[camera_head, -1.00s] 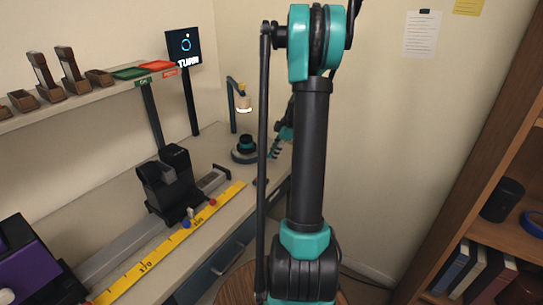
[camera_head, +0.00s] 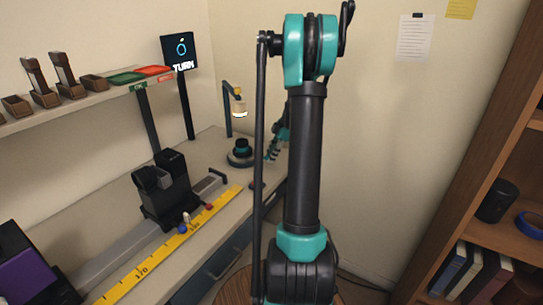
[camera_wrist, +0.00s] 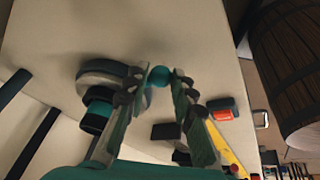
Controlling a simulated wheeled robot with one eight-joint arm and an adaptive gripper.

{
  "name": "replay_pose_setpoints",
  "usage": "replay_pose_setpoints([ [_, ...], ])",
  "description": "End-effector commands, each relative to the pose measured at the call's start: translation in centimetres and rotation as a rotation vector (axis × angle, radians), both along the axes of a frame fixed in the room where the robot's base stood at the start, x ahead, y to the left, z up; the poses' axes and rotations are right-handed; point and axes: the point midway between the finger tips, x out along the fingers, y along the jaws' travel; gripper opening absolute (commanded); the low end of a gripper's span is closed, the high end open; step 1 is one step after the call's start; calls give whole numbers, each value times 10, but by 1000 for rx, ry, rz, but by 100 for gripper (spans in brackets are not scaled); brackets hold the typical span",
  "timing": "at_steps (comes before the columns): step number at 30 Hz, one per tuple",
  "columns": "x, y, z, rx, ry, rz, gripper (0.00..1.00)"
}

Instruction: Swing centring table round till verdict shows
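The centring table is a dark round base (camera_head: 240,158) with a teal-topped hub on the bench, under a small lamp. In the wrist view its round base (camera_wrist: 98,74) lies left of my fingers, with the teal hub (camera_wrist: 98,112) beside it. A small teal ball (camera_wrist: 159,76) at the table's edge shows between my fingertips. My gripper (camera_wrist: 163,80) is open, its fingers on either side of the ball; contact is unclear. In the head view my gripper (camera_head: 273,146) is just right of the table, partly hidden by my arm. The screen (camera_head: 181,51) reads "TURN" under a blue ring.
A shelf above the bench holds a green tray (camera_head: 126,77), a red tray (camera_head: 153,70) and several brown holders. A black rail device (camera_head: 165,190) and a yellow ruler (camera_head: 160,250) lie nearer. A bookcase (camera_head: 490,180) stands at right.

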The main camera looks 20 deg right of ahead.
Motion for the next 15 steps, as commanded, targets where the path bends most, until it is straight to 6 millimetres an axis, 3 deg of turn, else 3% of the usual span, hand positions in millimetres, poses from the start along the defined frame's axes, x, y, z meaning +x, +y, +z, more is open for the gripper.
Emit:
replay_pose_setpoints([
  [5, 0, 1, 0, 1, -1, 2, 44],
  [15, 0, -1, 3, 0, 0, -1, 44],
])
